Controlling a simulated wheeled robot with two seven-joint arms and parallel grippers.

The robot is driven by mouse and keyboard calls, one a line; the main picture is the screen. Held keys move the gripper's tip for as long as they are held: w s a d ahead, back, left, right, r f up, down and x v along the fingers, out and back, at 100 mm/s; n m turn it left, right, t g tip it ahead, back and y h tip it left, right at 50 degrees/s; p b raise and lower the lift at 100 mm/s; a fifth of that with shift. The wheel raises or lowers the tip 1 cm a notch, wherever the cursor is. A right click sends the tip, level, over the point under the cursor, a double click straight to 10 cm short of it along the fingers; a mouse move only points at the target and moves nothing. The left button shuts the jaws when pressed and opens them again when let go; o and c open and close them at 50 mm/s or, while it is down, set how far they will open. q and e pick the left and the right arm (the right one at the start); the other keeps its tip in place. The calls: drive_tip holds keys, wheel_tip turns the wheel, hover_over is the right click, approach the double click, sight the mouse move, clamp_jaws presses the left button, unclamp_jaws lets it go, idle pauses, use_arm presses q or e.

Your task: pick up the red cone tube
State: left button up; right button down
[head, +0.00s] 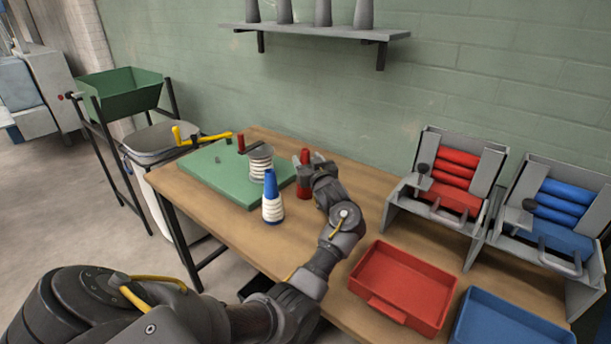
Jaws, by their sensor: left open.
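The red cone tube (304,189) stands upright on the wooden table, just right of the green board. My left gripper (309,175) is at it, reaching in from the right side, with its jaws open. The gripper hides part of the cone's middle and right side; its red top and lower body show. I cannot tell whether the fingers touch it. My right gripper is not in view.
A blue cone wound with white yarn (272,198) stands close by on the left. A red tray (404,285), blue tray (510,322) and racks of red tubes (456,172) and blue tubes (558,205) are right.

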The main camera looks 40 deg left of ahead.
use_arm(q)
drive_tip(key=shift+x, duration=1.2)
drive_tip(key=shift+w+a, duration=0.1)
drive_tip(key=shift+a, duration=0.1)
drive_tip(key=c, duration=0.8)
clamp_jaws()
drive_tip(key=shift+r, duration=0.15)
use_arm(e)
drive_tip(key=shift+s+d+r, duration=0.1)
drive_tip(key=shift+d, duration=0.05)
